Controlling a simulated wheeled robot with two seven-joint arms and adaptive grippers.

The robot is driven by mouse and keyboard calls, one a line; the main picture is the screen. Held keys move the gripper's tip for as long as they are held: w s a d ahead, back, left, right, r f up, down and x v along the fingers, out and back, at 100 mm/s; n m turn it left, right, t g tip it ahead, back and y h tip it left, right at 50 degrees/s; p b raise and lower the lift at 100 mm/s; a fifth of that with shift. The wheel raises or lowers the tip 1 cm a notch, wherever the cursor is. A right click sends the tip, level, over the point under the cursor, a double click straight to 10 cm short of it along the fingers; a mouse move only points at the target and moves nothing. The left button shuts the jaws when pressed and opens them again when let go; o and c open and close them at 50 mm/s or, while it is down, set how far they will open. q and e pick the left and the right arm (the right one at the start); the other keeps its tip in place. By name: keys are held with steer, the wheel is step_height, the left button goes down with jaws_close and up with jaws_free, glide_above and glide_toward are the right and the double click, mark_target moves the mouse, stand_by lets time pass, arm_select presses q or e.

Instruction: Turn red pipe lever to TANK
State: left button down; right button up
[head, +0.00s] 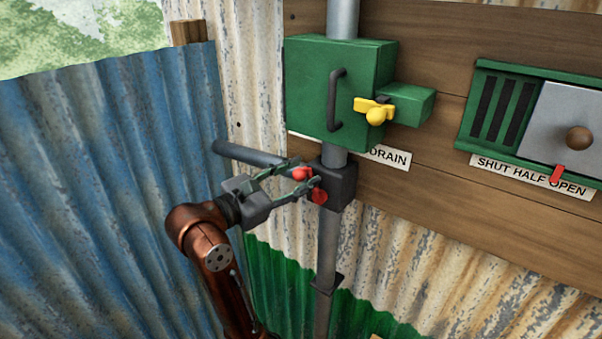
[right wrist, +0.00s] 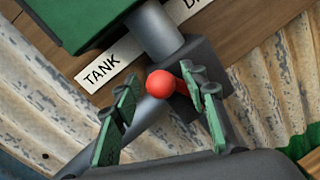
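The red pipe lever (head: 301,174) has a ball knob and a red hub on the dark valve block (head: 338,187) of the grey upright pipe. In the head view its knob lies up and left of the hub. My right gripper (head: 308,172) is open, its green fingers on either side of the knob. In the right wrist view the red knob (right wrist: 161,84) lies between the fingers with gaps on both sides. The TANK label (right wrist: 101,69) shows left of the pipe there. The DRAIN label (head: 390,155) is right of the pipe. My left gripper is not in view.
A green box (head: 305,85) with a dark handle and a yellow latch (head: 372,108) sits just above the valve. A grey side pipe (head: 250,154) runs left from it. A sliding panel (head: 568,120) with a round knob is at the right. Corrugated walls close in behind and left.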

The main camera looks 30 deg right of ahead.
jaws_close()
stand_by(0.5)
